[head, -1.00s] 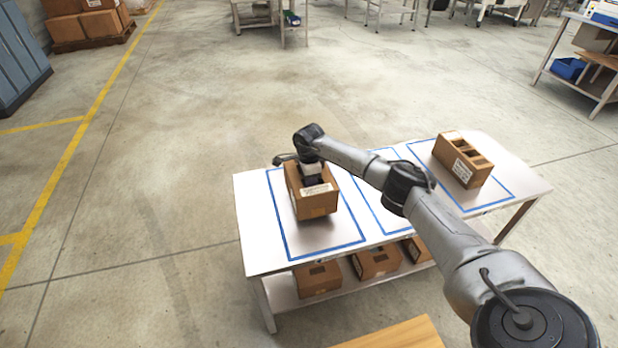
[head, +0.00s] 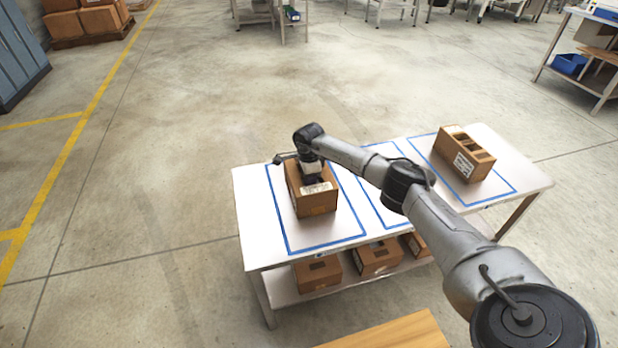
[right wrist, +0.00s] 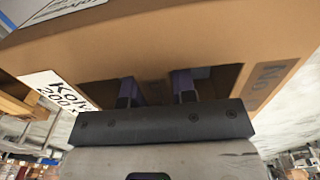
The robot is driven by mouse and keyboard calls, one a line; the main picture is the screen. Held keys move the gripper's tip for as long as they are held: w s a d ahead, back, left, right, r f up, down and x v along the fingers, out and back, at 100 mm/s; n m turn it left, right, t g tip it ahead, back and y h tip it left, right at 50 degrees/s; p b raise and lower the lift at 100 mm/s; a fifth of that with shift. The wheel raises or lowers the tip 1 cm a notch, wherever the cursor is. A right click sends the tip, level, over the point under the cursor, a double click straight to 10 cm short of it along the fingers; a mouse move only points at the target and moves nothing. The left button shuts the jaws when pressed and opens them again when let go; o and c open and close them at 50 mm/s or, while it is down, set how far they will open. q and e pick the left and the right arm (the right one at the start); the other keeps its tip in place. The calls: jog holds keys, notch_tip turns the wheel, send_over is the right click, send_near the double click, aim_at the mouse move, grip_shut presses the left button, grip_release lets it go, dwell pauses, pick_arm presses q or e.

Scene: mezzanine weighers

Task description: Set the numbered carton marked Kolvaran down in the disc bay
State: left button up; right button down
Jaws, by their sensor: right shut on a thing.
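My right gripper (right wrist: 158,90) is shut on a brown carton (right wrist: 170,40), its fingers in the carton's slot. In the right wrist view the carton's white label, partly cut off, reads "Kolv" and "200 x". In the head view this carton (head: 317,206) is upright over the left blue-outlined bay of the white table (head: 262,257). Whether its base touches the tabletop I cannot tell. Another brown carton (head: 447,162), with open compartments and a white label, stands in the right bay. The bay marks are too small to read. My left gripper is not in view.
My right arm crosses over the middle bay, which looks empty where it shows. Several brown cartons (head: 317,273) stand on the shelf below. A wooden surface (head: 390,335) is at the near edge. The floor left of the table is clear.

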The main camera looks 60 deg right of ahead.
jog(key=shift+f, duration=0.2)
jog(key=c, duration=0.8)
grip_release()
jog(key=shift+c, duration=0.2)
